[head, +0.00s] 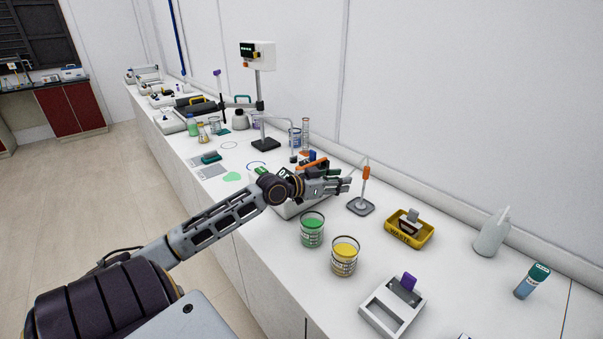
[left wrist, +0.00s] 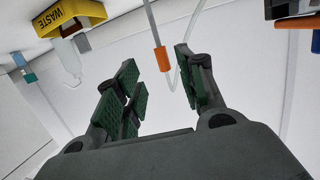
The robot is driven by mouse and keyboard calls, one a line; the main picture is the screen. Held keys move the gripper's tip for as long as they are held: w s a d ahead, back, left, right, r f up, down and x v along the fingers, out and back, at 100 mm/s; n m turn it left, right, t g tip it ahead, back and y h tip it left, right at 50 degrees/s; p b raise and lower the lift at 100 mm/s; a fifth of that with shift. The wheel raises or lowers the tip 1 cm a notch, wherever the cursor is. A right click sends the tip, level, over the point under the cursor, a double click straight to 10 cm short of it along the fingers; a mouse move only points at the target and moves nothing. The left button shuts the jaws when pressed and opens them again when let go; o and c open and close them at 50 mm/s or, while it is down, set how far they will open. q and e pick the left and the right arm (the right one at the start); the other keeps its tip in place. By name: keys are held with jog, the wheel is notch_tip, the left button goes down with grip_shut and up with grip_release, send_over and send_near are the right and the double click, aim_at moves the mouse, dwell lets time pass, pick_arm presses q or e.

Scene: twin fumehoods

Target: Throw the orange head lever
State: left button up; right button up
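The orange lever (head: 312,163) shows in the head view as a slanting bar on top of a white bench device (head: 290,208), which my left arm partly hides. An orange bar also shows at the top right corner of the left wrist view (left wrist: 300,21), cut off by the edge; it looks like the same lever. My left gripper (head: 345,185) is over the right side of the device, just right of and nearer than the lever. In the left wrist view its fingers (left wrist: 157,76) stand apart with nothing between them. The right gripper is not in view.
A stand with a thin tube and orange clip (head: 366,173) rises just right of my gripper. Green (head: 312,231) and yellow (head: 344,258) beakers stand in front. A yellow waste tray (head: 427,240) lies to the right. Several items crowd the bench behind.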

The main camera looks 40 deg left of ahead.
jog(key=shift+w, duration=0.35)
